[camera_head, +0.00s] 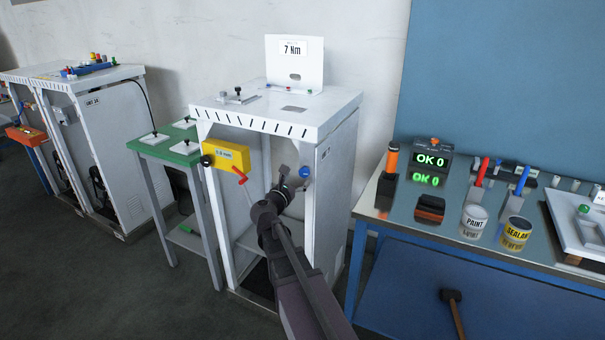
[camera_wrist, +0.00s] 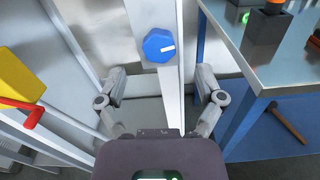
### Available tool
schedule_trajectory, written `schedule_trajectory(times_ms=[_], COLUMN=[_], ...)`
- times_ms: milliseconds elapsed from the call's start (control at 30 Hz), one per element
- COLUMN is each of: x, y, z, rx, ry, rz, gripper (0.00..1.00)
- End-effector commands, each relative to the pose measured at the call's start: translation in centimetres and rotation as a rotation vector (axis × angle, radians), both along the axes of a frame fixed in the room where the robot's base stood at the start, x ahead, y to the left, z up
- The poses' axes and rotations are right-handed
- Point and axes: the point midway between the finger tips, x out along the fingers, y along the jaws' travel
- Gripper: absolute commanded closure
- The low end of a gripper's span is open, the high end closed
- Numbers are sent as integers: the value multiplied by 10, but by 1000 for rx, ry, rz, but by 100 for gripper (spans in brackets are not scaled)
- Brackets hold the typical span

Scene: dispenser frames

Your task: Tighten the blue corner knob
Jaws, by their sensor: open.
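The blue corner knob (camera_wrist: 159,45) is a blue faceted knob with a white mark pointing right, on the white front post of the dispenser frame (camera_wrist: 172,100). In the head view the knob (camera_head: 304,171) shows small, just right of my gripper (camera_head: 293,178). In the wrist view my gripper (camera_wrist: 160,85) is open, with one finger on each side of the post. The knob lies ahead of the fingertips, between their lines, and the fingers look apart from it. My arm hides part of the frame's inside in the head view.
A yellow box (camera_head: 227,155) with a red handle (camera_head: 240,176) is on the frame's left post. A blue-legged workbench (camera_head: 455,205) with cans and tools stands close on the right. A green-topped table (camera_head: 170,150) stands left. A sign (camera_head: 294,62) reads 7 Nm.

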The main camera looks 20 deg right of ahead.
Motion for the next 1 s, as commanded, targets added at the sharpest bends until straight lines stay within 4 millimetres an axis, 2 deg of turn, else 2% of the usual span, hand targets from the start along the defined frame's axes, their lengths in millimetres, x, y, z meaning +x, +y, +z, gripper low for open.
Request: schedule_trajectory(times_ms=[100,400,867,967,1000], x=[14,33,36,36,36], y=[-16,-40,-45,-45,-45], z=[0,0,0,0,0], rx=[0,0,0,0,0], ry=[0,0,0,0,0], rz=[-2,0,2,2,2], gripper=[13,13,13,40,52])
